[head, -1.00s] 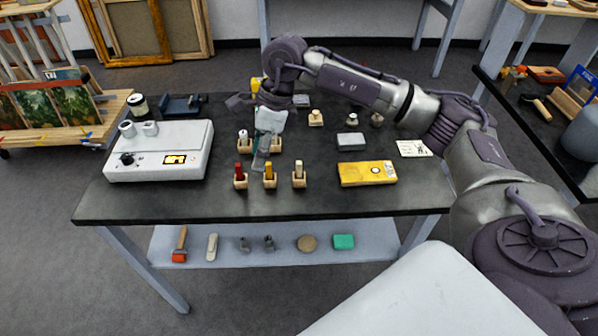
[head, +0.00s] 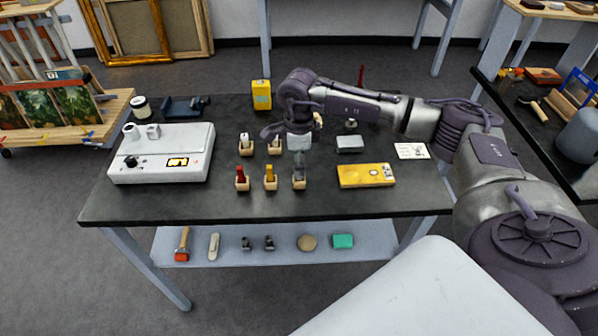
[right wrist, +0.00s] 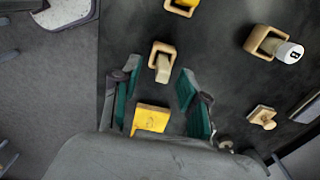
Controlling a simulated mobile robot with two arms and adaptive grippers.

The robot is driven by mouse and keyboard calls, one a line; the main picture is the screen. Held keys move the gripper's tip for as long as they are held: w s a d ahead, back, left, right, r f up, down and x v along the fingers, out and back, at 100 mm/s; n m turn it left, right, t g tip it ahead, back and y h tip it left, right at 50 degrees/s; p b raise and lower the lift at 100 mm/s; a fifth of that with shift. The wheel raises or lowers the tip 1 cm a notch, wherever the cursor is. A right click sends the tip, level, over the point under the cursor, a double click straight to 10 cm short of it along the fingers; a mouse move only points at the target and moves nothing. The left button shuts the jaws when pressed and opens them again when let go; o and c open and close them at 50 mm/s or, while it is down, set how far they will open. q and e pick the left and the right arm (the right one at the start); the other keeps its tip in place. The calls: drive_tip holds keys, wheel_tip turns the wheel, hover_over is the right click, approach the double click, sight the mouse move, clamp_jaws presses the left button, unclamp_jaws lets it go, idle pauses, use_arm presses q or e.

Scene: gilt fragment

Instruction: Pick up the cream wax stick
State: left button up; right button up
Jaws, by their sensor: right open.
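The cream wax stick (right wrist: 162,68) stands in a small wooden holder (right wrist: 155,47) in the right wrist view, near the fingertips. In the head view my gripper hides most of that stick, and its holder (head: 299,185) shows at the right end of the front row. My right gripper (head: 299,168) is open and points down over this holder. In the right wrist view its teal-lined fingers are spread with nothing held between them. My left gripper is not in view.
A red stick (head: 241,172) and a yellow stick (head: 270,172) stand in holders just to the left. A yellow box (head: 366,175) lies to the right, and a grey block (head: 350,144) sits behind it. A white device (head: 160,160) takes up the table's left side.

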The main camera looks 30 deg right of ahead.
wheel_tip(320, 180, down, 3)
drive_tip(key=shift+w+d+f+p, duration=0.15)
drive_tip(key=shift+f+p, duration=0.05)
drive_tip(key=shift+p, duration=0.15)
drive_tip(key=shift+c, duration=0.2)
clamp_jaws()
drive_tip(key=shift+r, duration=0.15)
